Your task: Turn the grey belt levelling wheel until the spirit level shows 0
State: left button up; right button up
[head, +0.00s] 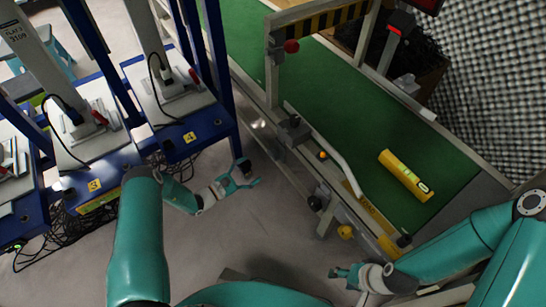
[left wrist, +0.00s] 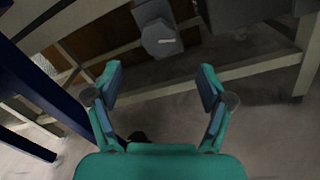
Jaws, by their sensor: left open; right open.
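A yellow spirit level (head: 406,176) lies at a slant on the green belt (head: 335,115); its vial reading is too small to tell. A dark round knob (head: 317,202), possibly the grey levelling wheel, sits low on the conveyor's near side. My left gripper (head: 245,175) is open and empty, left of the conveyor and apart from it. In the left wrist view, a grey faceted part with a white mark (left wrist: 160,38) shows beyond the open fingers (left wrist: 160,95); I cannot tell if it is the wheel. My right gripper (head: 345,273) is open and empty below the conveyor's near end.
A striped gantry (head: 318,25) with a red button spans the belt. Blue workstations (head: 185,110) with loose cables stand at left.

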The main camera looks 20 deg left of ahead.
aim_at(271, 156)
pick_arm(q)
jog(key=b+x, duration=0.2)
jog(key=x, duration=0.8)
jog(key=shift+d, duration=0.15)
jog(key=c, duration=1.2)
jog(key=shift+o, duration=0.2)
jog(key=shift+n+b, duration=0.5)
jog(key=shift+n, duration=0.1)
jog(key=o, duration=1.2)
jog(key=shift+c, duration=0.2)
